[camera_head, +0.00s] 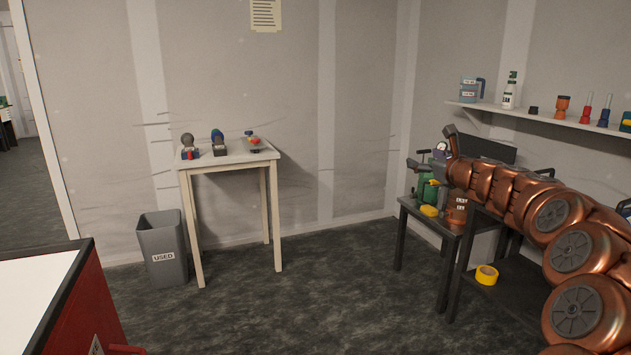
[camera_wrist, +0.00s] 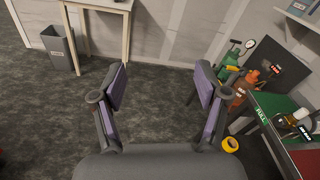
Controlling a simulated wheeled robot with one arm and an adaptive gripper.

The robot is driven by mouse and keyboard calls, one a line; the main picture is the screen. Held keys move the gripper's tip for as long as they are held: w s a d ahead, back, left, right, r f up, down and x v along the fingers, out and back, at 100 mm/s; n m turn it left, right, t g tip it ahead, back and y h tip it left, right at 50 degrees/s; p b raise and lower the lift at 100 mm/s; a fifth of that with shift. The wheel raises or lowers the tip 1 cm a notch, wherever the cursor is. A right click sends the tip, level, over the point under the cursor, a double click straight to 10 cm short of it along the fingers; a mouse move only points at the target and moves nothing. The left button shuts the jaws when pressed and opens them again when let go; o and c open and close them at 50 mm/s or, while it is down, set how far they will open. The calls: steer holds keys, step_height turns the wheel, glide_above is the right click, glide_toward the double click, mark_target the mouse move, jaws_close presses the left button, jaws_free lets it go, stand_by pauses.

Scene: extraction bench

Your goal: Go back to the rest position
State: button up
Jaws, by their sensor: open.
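My gripper (camera_wrist: 160,92) is open and empty in the wrist view, its two purple-padded fingers spread wide with floor and wall showing between them. In the head view my gripper (camera_head: 432,152) is at the end of my copper arm, which reaches in from the right edge. It is raised in front of the dark bench (camera_head: 446,229) at the right. From the head view I cannot tell how far it is from the things behind it.
A pale table (camera_head: 228,164) with several small items stands at the back wall, a grey bin (camera_head: 162,247) marked USED beside it. A shelf (camera_head: 480,112) holds bottles at the right. Yellow tape (camera_head: 486,275) lies low at right. A red cabinet (camera_head: 85,310) stands front left. The middle floor is clear.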

steer(key=s+a+r+n+g+y+p, duration=0.1)
steer(key=s+a+n+g+y+p, duration=0.15)
steer(key=s+a+n, duration=0.5)
steer(key=s+a+r+n+g+y+p, duration=0.1)
steer(key=s+a+n+g+y, duration=0.3)
steer(key=a, duration=0.6)
steer(key=s+a+f+n+g+h+p, duration=0.15)
steer(key=s+a+n, duration=0.25)
steer(key=s, duration=0.4)
steer(key=s+a+f+n+g+h+p, duration=0.1)
steer(key=s+a+f+n+g+p, duration=0.2)
steer(key=s, duration=0.5)
steer(key=s+d+f+n+g+h+p, duration=0.1)
steer(key=s+d+f+n+g+h, duration=0.1)
steer(key=s, duration=0.9)
steer(key=s+d+f+n+g+h+p, duration=0.2)
steer(key=s+d, duration=0.5)
steer(key=s, duration=0.5)
steer(key=s+d+f+n+g+h+p, duration=0.2)
steer(key=s+f+n, duration=0.4)
steer(key=s, duration=0.5)
steer(key=d+n+g+h, duration=0.1)
steer(key=d+h, duration=0.1)
steer(key=shift+s+d+h, duration=0.25)
steer(key=shift+s+h, duration=0.15)
